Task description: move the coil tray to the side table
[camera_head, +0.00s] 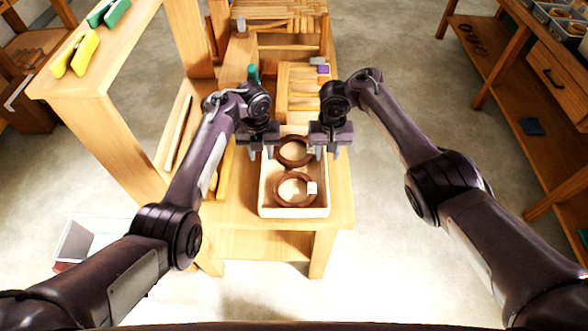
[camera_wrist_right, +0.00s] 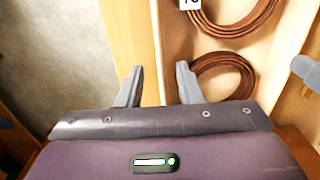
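The coil tray (camera_head: 264,196) is a pale open box holding two dark brown coils (camera_head: 294,189) with white tags. It stands on a light wooden table (camera_head: 240,213). My left gripper (camera_head: 261,153) is at the tray's far left side, and its fingers look apart. My right gripper (camera_head: 327,153) is at the far right side. In the right wrist view its fingers (camera_wrist_right: 159,88) are apart, on either side of the tray's wall (camera_wrist_right: 163,45), with no grip visible. I cannot tell which surface is the side table.
A wooden rack (camera_head: 300,90) stands behind the tray. A shelf unit with yellow and green clamps (camera_head: 75,53) is at left, a white bin (camera_head: 85,240) on the floor below. A workbench with a drawer (camera_head: 555,80) is at right. Open floor (camera_head: 430,110) lies between.

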